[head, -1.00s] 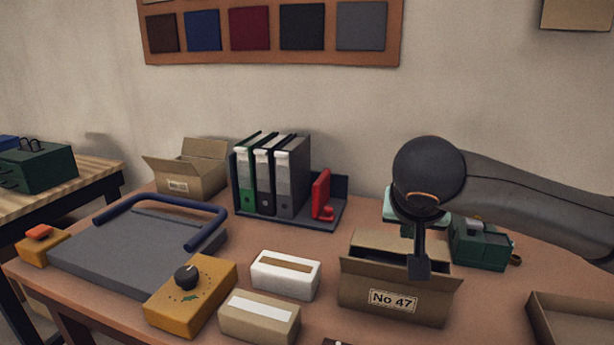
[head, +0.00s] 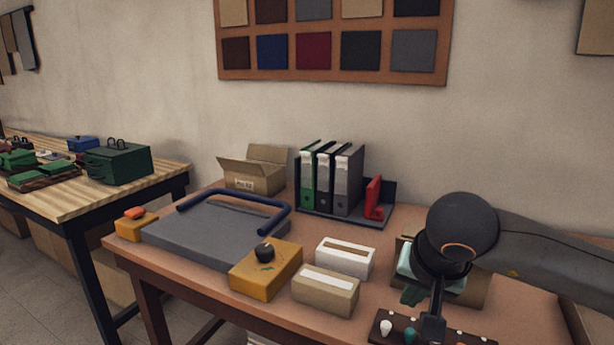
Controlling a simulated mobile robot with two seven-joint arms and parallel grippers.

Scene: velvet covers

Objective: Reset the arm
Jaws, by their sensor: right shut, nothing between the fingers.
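My right arm comes in from the right. Its dark, round wrist hangs over the right part of the table, and my right gripper (head: 433,326) points down from it, shut and empty. The gripper is in front of a dark strip with small white and teal knobs (head: 386,328) at the bottom edge of the view. From this picture I cannot tell whether it touches the strip. My left gripper is not in view.
A cardboard box (head: 474,291) is mostly hidden behind my wrist. A white box (head: 345,259), a tan box (head: 325,291) and a yellow box with a black knob (head: 266,272) stand left of the gripper. Binders (head: 333,180) stand at the back.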

